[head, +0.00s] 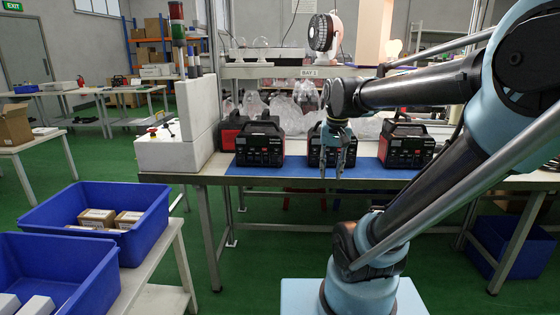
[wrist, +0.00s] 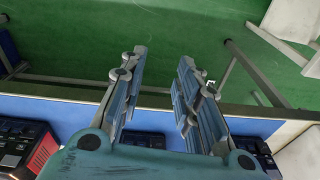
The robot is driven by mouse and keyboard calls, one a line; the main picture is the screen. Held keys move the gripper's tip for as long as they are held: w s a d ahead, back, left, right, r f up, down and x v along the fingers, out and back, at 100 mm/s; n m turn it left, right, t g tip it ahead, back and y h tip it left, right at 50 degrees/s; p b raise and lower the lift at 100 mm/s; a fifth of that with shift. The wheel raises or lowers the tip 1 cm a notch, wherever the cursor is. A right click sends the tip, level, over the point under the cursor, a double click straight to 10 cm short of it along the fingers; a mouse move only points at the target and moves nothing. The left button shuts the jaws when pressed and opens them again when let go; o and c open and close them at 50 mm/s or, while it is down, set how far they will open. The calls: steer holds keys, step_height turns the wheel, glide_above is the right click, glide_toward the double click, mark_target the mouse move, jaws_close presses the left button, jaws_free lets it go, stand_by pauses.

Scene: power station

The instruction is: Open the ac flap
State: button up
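Three black and red power stations stand in a row on a blue mat (head: 310,174) on the workbench: a left one (head: 258,152), a middle one (head: 316,154) and a right one (head: 405,150). I cannot make out an AC flap on any of them. My gripper (head: 332,172) hangs fingers down in front of the middle station and hides part of its face. In the wrist view my gripper (wrist: 163,58) is open, with nothing between its fingers. Parts of the stations show along the bottom of that view, one at the left (wrist: 22,146); the gripper body covers much of the middle.
A white box with an upright panel (head: 176,152) stands left of the stations. Clear plastic bags (head: 290,112) lie behind them. A shelf above holds a white fan (head: 324,34). Blue bins (head: 120,206) sit on a side table at front left. Green floor lies open between.

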steer(key=w+a+r+m, duration=0.2)
steer(key=w+a+r, duration=0.55)
steer(key=w, duration=0.45)
step_height(320, 180, up, 3)
steer(key=m+g, duration=0.1)
glide_above(279, 161)
steer(key=f, duration=1.1)
steer(key=s+f, duration=0.1)
steer(key=f, duration=0.4)
steer(key=shift+d+f, duration=0.1)
steer(key=shift+f, duration=0.2)
